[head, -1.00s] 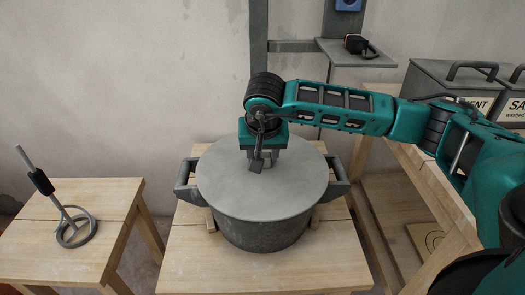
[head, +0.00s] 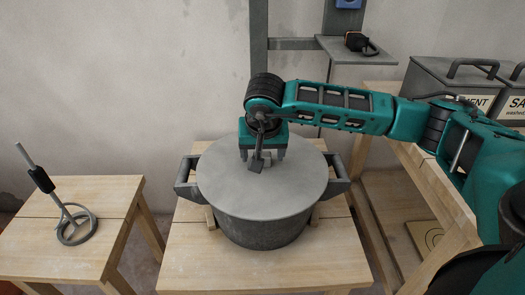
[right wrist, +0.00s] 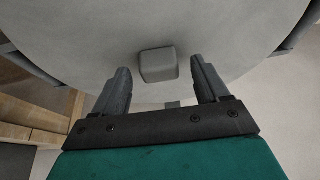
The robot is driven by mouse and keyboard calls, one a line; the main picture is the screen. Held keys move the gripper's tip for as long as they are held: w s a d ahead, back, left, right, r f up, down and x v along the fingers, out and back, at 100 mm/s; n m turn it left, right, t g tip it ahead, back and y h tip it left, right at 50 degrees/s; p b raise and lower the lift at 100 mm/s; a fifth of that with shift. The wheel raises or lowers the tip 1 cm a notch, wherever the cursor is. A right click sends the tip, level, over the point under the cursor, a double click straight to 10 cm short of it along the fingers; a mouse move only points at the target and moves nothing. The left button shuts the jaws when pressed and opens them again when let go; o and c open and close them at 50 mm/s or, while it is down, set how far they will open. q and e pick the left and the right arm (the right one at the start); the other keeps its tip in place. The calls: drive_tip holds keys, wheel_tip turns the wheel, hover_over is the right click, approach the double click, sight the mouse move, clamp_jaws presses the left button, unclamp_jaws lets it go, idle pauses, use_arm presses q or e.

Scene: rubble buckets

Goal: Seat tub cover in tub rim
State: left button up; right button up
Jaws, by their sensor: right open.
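The tub cover (head: 225,180) is a flat grey disc lying over the top of the dark grey tub (head: 262,235). It looks roughly level; whether its edge sits down inside the rim is too fine to tell. My right gripper (head: 262,156) is over the middle of the cover, pointing down and open. In the right wrist view the cover (right wrist: 80,40) has a small grey block-shaped knob (right wrist: 158,65). It shows between the two fingertips of my right gripper (right wrist: 160,68), with a gap on each side. My left gripper is out of view.
The tub stands on a wooden table (head: 190,265), with a handle on each side. A lower-left wooden stool (head: 100,200) holds a ring-footed stirring tool (head: 55,195). Grey bins (head: 430,80) stand at the right on a wooden bench. A small shelf (head: 350,52) is behind.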

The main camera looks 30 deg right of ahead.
drive_tip(key=shift+s+r, duration=0.15)
drive_tip(key=shift+r, duration=0.25)
use_arm(q)
drive_tip(key=p, duration=0.2)
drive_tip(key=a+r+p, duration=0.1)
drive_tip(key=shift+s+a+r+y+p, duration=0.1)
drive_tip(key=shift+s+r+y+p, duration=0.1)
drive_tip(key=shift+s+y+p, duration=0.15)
use_arm(e)
drive_tip(key=v, duration=1.2)
